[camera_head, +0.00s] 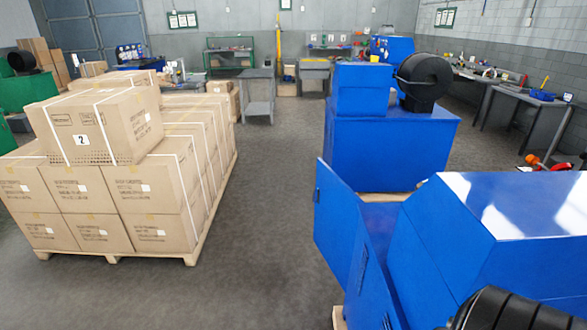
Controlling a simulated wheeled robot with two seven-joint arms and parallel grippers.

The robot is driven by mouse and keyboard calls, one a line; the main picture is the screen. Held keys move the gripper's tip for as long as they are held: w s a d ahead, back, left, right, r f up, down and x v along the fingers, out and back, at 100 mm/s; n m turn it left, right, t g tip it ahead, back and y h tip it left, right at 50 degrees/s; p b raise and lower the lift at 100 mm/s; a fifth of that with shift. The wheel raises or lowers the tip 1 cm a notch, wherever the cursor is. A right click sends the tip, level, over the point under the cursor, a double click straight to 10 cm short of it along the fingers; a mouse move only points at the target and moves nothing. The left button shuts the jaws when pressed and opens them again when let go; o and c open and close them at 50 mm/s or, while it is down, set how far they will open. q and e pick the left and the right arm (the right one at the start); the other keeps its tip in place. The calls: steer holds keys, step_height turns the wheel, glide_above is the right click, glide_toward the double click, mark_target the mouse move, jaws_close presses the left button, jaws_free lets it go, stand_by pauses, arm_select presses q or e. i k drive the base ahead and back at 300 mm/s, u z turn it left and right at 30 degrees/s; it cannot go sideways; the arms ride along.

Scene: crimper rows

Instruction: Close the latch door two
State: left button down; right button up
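A large blue machine (480,235) stands in the right foreground. A flat blue door panel (333,220) stands swung out from its left side, open and angled away from the body. A second blue machine (385,150) stands farther back, with a black drum (428,85) on top. Neither of my grippers is in view.
Strapped cardboard boxes (100,125) are stacked on a wooden pallet (178,258) at the left, one marked 2. Bare grey floor (255,220) lies between them and the machines. Workbenches line the back and right walls. A black ribbed part (515,312) fills the bottom right.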

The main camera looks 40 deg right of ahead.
mark_target(336, 218)
steer(key=i, duration=2.15)
steer(key=z, duration=3.05)
